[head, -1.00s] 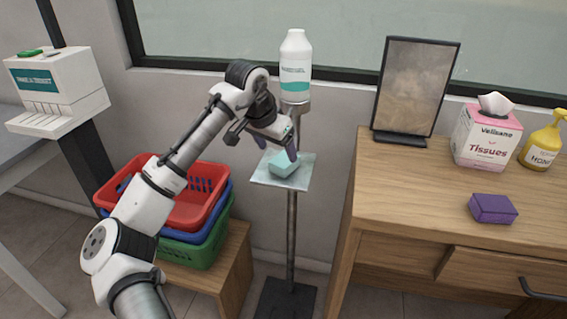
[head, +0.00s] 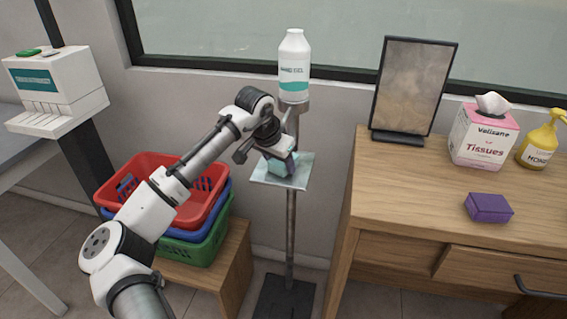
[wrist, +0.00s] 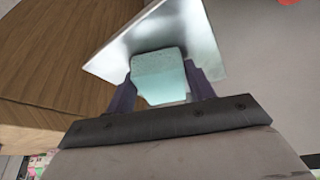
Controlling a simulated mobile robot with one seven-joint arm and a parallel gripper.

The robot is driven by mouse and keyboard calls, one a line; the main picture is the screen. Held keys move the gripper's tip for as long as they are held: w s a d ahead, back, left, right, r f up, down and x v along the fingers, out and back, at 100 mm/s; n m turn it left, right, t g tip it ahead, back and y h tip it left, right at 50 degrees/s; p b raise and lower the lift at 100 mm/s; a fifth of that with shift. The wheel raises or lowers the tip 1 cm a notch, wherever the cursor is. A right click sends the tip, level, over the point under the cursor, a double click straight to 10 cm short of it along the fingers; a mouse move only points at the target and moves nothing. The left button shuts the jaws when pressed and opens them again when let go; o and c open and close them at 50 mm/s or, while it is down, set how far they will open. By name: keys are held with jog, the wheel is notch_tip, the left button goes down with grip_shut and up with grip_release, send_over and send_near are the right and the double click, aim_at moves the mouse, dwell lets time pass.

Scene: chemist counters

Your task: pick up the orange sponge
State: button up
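No orange sponge shows in any view. A pale teal block (head: 283,166) that looks like a sponge lies on a small metal tray (head: 300,180) on a stand. It also shows in the wrist view (wrist: 158,75). My gripper (head: 279,160) is down at the tray, with the block between its fingers (wrist: 160,88). The fingers lie close along both sides of the block. I cannot tell whether they press on it. The block appears to rest on the tray, and part of it is hidden by my gripper in the head view.
A white gel bottle (head: 294,66) stands above the tray on the same stand. Stacked baskets (head: 165,226) are at left. The wooden counter (head: 400,195) at right holds a purple block (head: 488,208), a tissue box (head: 481,136), a yellow pump bottle (head: 542,140) and a framed sign (head: 414,88).

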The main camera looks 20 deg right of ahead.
jog(key=c, duration=0.6)
jog(key=s+a+r+b, duration=0.2)
jog(key=s+a+r, duration=0.5)
jog(key=a, duration=0.4)
jog(key=shift+s+a+r, duration=0.35)
jog(key=shift+s+r, duration=0.05)
jog(key=shift+r, duration=0.1)
jog(key=o, duration=0.4)
jog(key=shift+c, duration=1.1)
